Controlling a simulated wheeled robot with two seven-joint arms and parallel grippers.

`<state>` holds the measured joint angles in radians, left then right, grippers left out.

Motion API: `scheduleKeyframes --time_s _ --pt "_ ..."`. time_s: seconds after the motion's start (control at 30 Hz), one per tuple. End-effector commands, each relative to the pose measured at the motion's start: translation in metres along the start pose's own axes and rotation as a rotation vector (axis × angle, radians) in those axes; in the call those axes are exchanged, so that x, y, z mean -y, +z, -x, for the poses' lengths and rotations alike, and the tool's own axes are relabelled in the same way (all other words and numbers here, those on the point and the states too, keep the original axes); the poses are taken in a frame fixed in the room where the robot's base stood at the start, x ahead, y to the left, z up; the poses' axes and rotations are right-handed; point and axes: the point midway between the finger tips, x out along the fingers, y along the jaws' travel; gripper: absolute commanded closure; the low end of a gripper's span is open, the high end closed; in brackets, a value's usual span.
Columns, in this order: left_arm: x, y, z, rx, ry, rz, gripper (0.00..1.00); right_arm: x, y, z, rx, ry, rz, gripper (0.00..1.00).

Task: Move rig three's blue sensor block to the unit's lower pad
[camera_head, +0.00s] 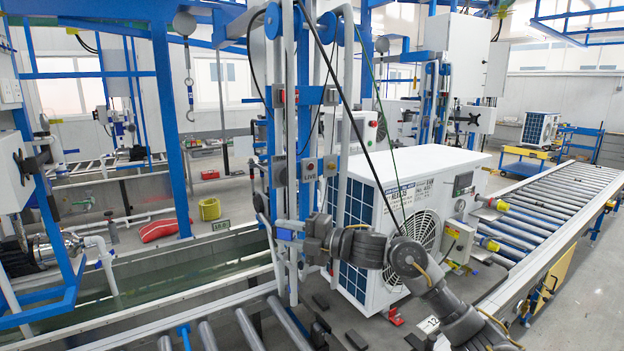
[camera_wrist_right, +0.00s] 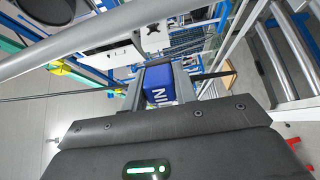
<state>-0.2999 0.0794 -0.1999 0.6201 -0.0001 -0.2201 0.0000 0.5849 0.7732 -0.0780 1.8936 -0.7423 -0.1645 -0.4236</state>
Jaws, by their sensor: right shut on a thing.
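My right gripper (camera_head: 290,233) reaches in from the lower right on a dark grey arm. It is shut on the blue sensor block (camera_head: 284,234), held in the air beside the rig's pale vertical pipes. In the right wrist view the blue block (camera_wrist_right: 160,85) sits between the two fingers, with white lettering on its face. The unit (camera_head: 388,170) is a large white box with a round fan grille and blue finned side, standing right of and behind the gripper. I cannot make out which spot is its lower pad. My left gripper is not in view.
The blue rig frame (camera_head: 309,110) with pipes and hanging cables stands close to the gripper. A roller conveyor (camera_head: 545,215) runs along the right. A water trough (camera_head: 190,275) lies at left.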

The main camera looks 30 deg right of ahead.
Motion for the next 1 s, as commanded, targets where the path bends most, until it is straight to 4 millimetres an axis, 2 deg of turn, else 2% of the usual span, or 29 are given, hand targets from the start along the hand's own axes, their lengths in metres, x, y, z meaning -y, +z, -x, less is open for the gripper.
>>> scheduleKeyframes --time_s 0.03,0.2,0.3,0.43,0.5,0.63,0.8,1.0 --pt "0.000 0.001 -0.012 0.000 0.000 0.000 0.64 0.035 -0.018 0.001 -0.049 -0.003 -0.009 1.00" --pt "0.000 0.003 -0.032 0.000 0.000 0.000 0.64 0.117 -0.077 0.016 -0.193 -0.003 -0.009 1.00" --pt "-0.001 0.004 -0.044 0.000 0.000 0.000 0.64 0.160 -0.110 0.033 -0.259 -0.004 -0.007 1.00" --pt "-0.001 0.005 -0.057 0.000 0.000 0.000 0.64 0.202 -0.145 0.059 -0.313 -0.004 -0.005 1.00" --pt "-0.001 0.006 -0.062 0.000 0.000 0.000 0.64 0.219 -0.159 0.072 -0.327 -0.004 -0.004 1.00" --pt "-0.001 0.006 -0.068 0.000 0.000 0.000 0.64 0.237 -0.177 0.090 -0.341 -0.003 -0.002 1.00" --pt "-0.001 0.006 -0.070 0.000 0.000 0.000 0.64 0.245 -0.186 0.100 -0.344 -0.003 0.000 1.00" --pt "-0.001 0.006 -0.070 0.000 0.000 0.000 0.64 0.245 -0.186 0.101 -0.344 -0.003 0.001 1.00"
